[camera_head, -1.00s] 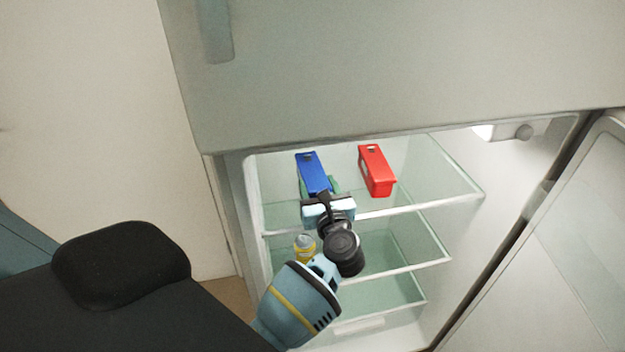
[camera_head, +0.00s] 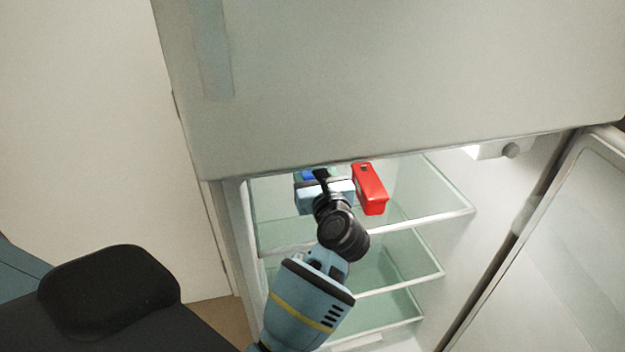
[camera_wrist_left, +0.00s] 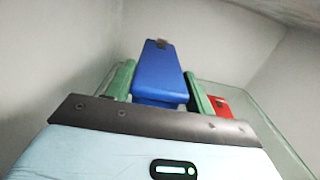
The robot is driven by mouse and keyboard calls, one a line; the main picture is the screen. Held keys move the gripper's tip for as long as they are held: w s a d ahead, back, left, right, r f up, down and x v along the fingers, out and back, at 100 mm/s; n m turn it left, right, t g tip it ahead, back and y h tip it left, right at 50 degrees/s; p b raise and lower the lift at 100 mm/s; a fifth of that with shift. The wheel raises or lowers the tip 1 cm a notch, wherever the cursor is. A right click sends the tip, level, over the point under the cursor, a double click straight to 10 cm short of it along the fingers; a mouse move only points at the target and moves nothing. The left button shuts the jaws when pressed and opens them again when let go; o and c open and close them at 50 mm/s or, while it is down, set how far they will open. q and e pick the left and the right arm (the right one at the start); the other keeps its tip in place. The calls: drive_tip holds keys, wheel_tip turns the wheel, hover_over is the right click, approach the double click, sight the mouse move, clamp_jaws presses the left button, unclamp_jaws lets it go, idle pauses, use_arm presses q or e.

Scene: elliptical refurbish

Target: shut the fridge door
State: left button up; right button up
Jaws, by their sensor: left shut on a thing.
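The fridge door (camera_head: 565,265) stands wide open on the right in the head view. The open fridge compartment (camera_head: 440,185) is lit and has several glass shelves. My left gripper (camera_head: 320,175) reaches in over the top shelf. It is shut on a blue box (camera_wrist_left: 160,75), with the green fingers (camera_wrist_left: 120,80) on either side of it in the left wrist view. In the head view the blue box is mostly hidden behind my wrist. A red box (camera_head: 369,188) is on the top shelf just right of the gripper. My right gripper is not in view.
The closed upper door (camera_head: 390,80) of the fridge hangs above the compartment opening. The left side wall of the compartment is close to my arm. The right part of the top shelf (camera_head: 430,190) is clear. A pale wall (camera_head: 80,120) is on the left.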

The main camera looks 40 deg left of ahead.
use_arm(q)
drive_tip(key=shift+s+f, duration=0.1)
drive_tip(key=shift+s, duration=0.1)
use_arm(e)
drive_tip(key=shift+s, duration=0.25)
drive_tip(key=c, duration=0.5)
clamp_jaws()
use_arm(q)
drive_tip(key=s+d+f+m+t+h, duration=0.3)
drive_tip(key=s+d+m+h, duration=0.2)
drive_tip(key=s, duration=0.4)
drive_tip(key=s+d+f+m+t+h, duration=0.3)
drive_tip(key=s+d+m+h, duration=0.2)
drive_tip(key=s+d+h, duration=0.3)
drive_tip(key=shift+s+t+h, duration=0.3)
drive_tip(key=shift+s+h, duration=0.2)
drive_tip(key=shift+s, duration=0.15)
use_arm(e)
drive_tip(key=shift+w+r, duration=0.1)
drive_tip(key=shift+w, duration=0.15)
use_arm(q)
drive_tip(key=shift+s+d, duration=0.1)
drive_tip(key=shift+d, duration=0.05)
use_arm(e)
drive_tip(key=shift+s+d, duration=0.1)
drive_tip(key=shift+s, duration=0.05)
